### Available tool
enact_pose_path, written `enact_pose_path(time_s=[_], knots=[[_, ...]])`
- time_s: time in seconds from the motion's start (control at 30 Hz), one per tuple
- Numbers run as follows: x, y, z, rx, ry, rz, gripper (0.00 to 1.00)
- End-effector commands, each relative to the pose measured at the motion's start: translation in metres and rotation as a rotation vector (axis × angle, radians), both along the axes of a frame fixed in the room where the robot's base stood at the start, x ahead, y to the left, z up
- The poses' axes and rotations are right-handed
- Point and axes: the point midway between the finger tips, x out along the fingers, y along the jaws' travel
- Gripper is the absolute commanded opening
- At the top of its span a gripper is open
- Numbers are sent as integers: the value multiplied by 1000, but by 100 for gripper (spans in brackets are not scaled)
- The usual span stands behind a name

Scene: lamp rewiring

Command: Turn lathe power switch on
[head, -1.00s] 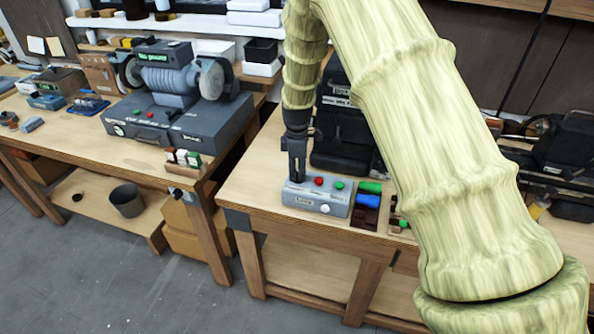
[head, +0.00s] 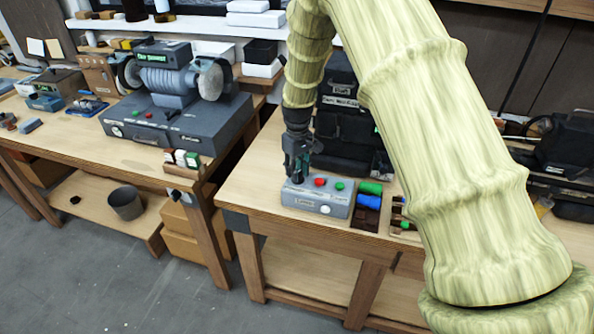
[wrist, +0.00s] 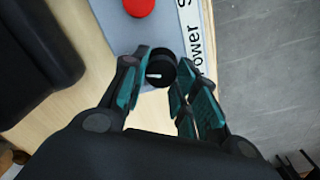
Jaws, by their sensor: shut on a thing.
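In the wrist view a round black knob (wrist: 160,72) with a white pointer mark stands on the box's top, beside a label (wrist: 196,38) reading "Power S…", partly cut off. My gripper (head: 297,178) points down over the left end of the box. Its teal fingers (wrist: 161,77) are shut on the black knob, one on each side. In the head view the gripper hides the knob.
Green and blue rolls (head: 369,194) lie right of the box. A black machine (head: 345,130) stands close behind it. The left bench holds a grinder (head: 178,85) and small blocks. A bucket (head: 126,203) stands on the left bench's lower shelf. The bench top left of the box is clear.

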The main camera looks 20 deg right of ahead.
Motion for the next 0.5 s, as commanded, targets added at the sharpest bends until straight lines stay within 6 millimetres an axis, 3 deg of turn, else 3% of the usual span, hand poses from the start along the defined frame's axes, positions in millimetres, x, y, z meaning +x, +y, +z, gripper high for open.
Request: enact_pose_path(time_s=[0.5], knots=[[1, -2, 1, -1, -2, -380, 5]])
